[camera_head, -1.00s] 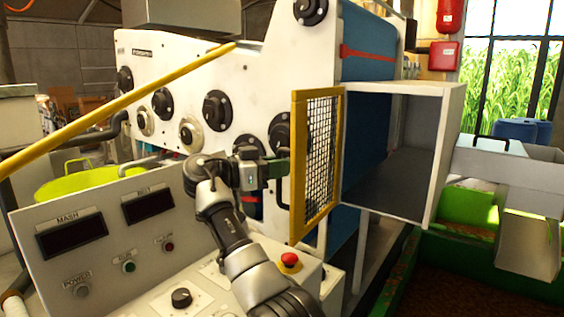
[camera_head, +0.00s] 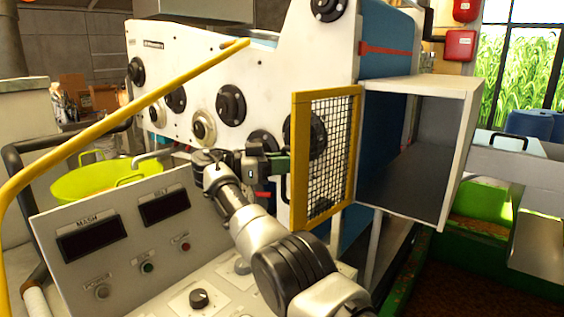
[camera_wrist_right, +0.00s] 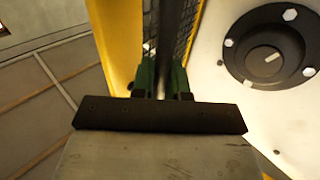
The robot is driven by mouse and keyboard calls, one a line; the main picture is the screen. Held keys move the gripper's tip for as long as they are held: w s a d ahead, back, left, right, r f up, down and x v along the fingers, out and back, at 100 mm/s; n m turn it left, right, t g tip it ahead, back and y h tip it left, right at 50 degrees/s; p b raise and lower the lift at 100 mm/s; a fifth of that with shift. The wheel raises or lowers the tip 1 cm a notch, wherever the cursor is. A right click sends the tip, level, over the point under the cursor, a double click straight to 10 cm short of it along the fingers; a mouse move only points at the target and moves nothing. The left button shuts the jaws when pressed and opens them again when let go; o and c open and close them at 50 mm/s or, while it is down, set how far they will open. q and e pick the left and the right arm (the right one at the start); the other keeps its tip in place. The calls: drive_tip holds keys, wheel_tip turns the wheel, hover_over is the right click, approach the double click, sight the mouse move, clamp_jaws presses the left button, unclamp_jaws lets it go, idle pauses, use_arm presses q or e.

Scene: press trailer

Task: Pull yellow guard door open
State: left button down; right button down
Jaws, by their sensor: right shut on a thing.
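The yellow guard door (camera_head: 297,175) has a yellow frame and black wire mesh. It stands swung out from the grey box (camera_head: 455,150), whose front is open and looks empty. My right gripper (camera_head: 277,166) is at the door's left, free edge, shut on the dark upright handle (camera_head: 284,190). In the right wrist view, the green fingers (camera_wrist_right: 163,78) close around the black handle bar (camera_wrist_right: 172,35), beside the yellow frame (camera_wrist_right: 113,45). My left gripper is not in view.
A control panel (camera_head: 122,225) with knobs and displays lies below my right arm. A yellow rail (camera_head: 120,118) crosses the left. The white machine wall (camera_head: 280,70) with black round knobs stands behind the door. A lime tub (camera_head: 100,180) is at the left.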

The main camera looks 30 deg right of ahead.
drive_tip(key=shift+d, duration=0.1)
idle(0.3)
drive_tip(key=c, duration=1.4)
unclamp_jaws()
drive_tip(key=shift+d, duration=0.1)
drive_tip(key=shift+o, duration=1.3)
drive_tip(key=shift+d, duration=0.15)
